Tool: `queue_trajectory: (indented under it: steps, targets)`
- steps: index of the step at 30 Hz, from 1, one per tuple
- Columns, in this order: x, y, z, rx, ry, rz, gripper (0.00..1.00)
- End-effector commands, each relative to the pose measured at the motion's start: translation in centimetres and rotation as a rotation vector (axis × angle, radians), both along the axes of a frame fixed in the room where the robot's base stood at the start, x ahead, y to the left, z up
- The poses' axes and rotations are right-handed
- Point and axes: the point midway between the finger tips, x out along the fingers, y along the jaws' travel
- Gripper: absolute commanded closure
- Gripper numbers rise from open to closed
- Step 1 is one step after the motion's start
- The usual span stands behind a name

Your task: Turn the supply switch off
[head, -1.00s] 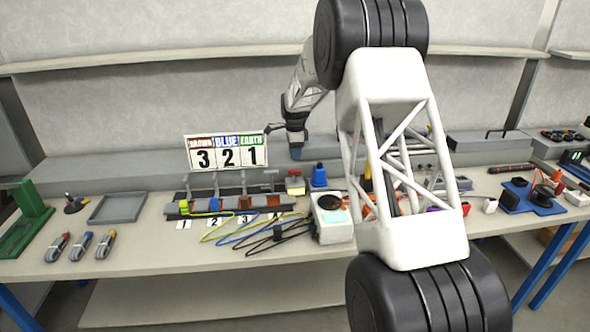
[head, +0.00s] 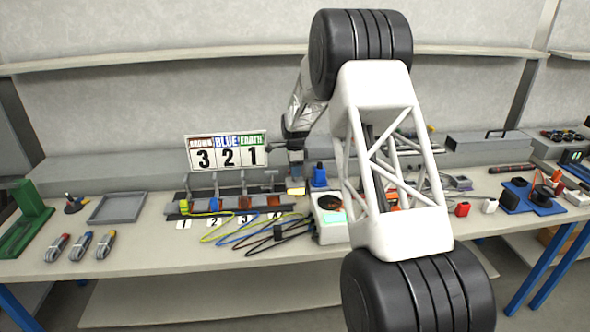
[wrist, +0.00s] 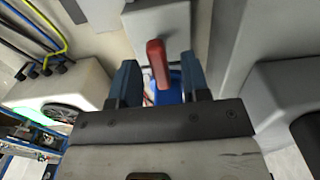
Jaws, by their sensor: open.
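The supply switch appears in the wrist view as a red lever (wrist: 157,62) on a grey box (wrist: 150,20). In the head view its small yellow-fronted box (head: 296,191) stands at the back of the bench, with its top hidden by my gripper. My gripper (head: 295,172) is over that box, pointing down. In the wrist view my gripper (wrist: 158,78) is open, with one blue finger on each side of the red lever.
A blue object (head: 319,176) stands just right of the switch. A white box with a green screen (head: 331,217) is in front of it, with cables (head: 262,238) to its left. The terminal row (head: 235,204) and the number sign (head: 227,152) are to the left.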

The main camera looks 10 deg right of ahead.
Motion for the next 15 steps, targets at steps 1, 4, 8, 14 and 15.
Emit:
queue_trajectory:
  steps: [1,4,8,14,15]
  targets:
    - [0.00,0.00,0.01,0.000,0.000,0.000,0.57]
    - [0.00,0.00,0.02,0.000,0.000,0.000,0.57]
    - [0.00,0.00,0.02,0.000,0.000,0.000,0.74]
    - [0.01,0.00,0.04,0.000,0.000,0.000,1.00]
    - [0.00,0.00,0.03,0.000,0.000,0.000,1.00]
